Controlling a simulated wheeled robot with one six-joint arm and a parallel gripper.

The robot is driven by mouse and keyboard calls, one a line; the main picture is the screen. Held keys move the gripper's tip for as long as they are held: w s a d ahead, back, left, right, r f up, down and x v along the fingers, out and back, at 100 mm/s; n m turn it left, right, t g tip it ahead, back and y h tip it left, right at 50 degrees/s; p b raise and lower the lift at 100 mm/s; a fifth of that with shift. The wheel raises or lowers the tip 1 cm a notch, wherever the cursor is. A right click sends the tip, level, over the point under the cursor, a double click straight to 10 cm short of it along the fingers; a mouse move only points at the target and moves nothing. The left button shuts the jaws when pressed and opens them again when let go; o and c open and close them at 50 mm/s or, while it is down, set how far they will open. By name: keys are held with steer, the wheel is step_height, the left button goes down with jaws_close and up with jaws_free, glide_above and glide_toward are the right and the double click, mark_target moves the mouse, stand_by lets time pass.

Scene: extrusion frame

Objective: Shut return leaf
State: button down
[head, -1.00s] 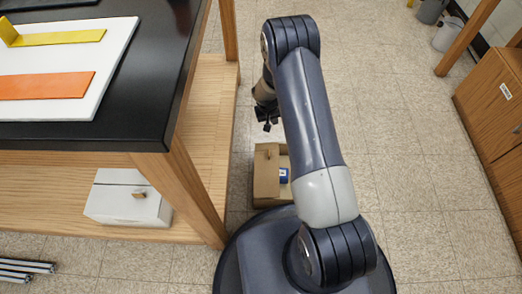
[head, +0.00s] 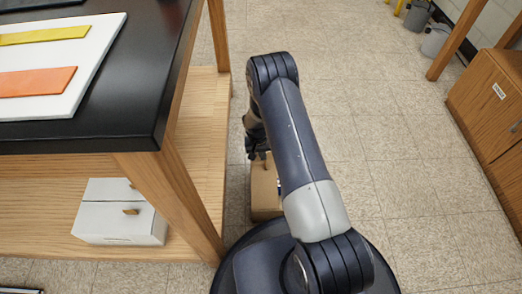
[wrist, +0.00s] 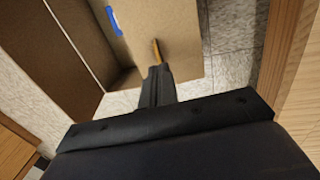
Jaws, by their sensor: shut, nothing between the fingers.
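A brown cardboard box (head: 266,207) stands on the floor beside the table, partly hidden behind my arm in the head view. Its leaf (wrist: 178,30) is a flat tan panel with a small orange-yellow tab (wrist: 156,51) in the wrist view. A dark gap into the box (wrist: 75,40) shows left of the leaf, with a blue object (wrist: 113,21) at the leaf's edge. My gripper (wrist: 156,72) is shut and empty, its tips over the leaf's near part by the tab; I cannot tell whether they touch. It also shows in the head view (head: 257,152), above the box.
A black-topped wooden table (head: 135,135) stands at the left, its leg close to the box. A white box (head: 120,222) sits on its lower shelf. A wooden cabinet (head: 490,110) stands at the right.

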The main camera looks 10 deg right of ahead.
steer(key=shift+d+f+b, duration=0.15)
steer(key=shift+f+b, duration=0.2)
steer(key=shift+f, duration=0.95)
steer(key=shift+f, duration=0.1)
